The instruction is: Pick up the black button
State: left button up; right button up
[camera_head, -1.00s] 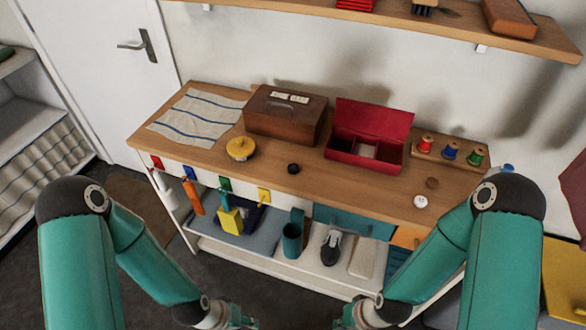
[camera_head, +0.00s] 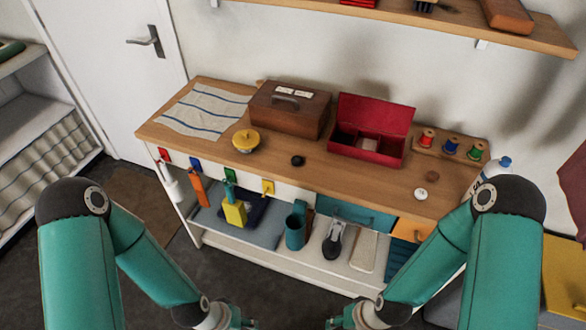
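The black button (camera_head: 298,160) is a small dark round piece lying on the wooden worktop, between the yellow lidded pot and the open red box. A brown button (camera_head: 432,176) and a white button (camera_head: 420,193) lie near the worktop's right end. My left gripper (camera_head: 246,322) and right gripper (camera_head: 334,323) are low at the bottom edge, in front of the bench and well away from the black button. Both are partly cut off, and their finger opening is too small to judge. Nothing shows held in either.
The yellow pot (camera_head: 246,140), brown wooden box (camera_head: 288,110), red box (camera_head: 371,128) and thread spool rack (camera_head: 450,146) stand on the worktop. A striped cloth (camera_head: 204,112) lies at its left. A shelf (camera_head: 500,28) overhangs the back. The worktop around the black button is clear.

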aim_at(295, 160)
jog(key=k, duration=1.1)
jog(key=u, duration=0.5)
jog(key=i, duration=1.6)
jog(key=z, duration=0.2)
